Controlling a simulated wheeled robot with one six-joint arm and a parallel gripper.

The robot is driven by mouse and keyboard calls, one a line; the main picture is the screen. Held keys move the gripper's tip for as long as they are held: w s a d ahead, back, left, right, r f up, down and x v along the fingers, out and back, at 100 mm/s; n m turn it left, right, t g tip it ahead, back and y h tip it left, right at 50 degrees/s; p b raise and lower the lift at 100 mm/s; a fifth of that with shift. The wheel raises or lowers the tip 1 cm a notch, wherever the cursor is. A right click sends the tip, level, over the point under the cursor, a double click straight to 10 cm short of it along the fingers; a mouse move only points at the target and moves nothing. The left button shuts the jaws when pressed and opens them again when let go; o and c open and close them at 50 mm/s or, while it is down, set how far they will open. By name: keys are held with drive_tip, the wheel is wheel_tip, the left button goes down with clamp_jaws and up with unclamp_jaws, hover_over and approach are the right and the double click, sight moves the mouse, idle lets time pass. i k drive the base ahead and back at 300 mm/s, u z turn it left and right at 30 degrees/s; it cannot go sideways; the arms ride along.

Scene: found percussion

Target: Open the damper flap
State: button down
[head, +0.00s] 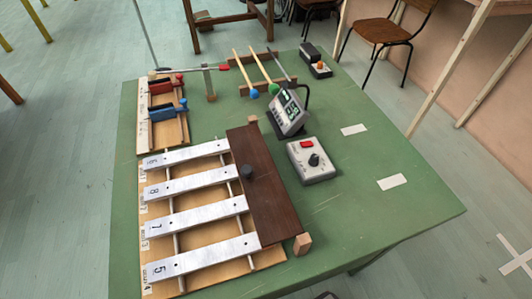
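The damper flap (272,205) is a dark brown board with a dark round knob (247,172) near its left edge. It lies flat over the right ends of several silver metal bars (195,220), hiding those ends. The bars carry numbers and rest on a light wooden frame (160,290). A small wooden block (302,244) sits at the flap's near right corner and another (252,119) at its far end.
On the green table (365,225) stand a grey box (311,161) with a red button and black dial, a digital display (290,112), and a mallet rack (266,84). Red and blue blocks (163,110) sit on a board at the far left. The table's right side is clear except for white tape.

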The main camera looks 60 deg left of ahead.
sight(275, 218)
drive_tip(key=k, duration=0.2)
drive_tip(key=u, duration=2.05)
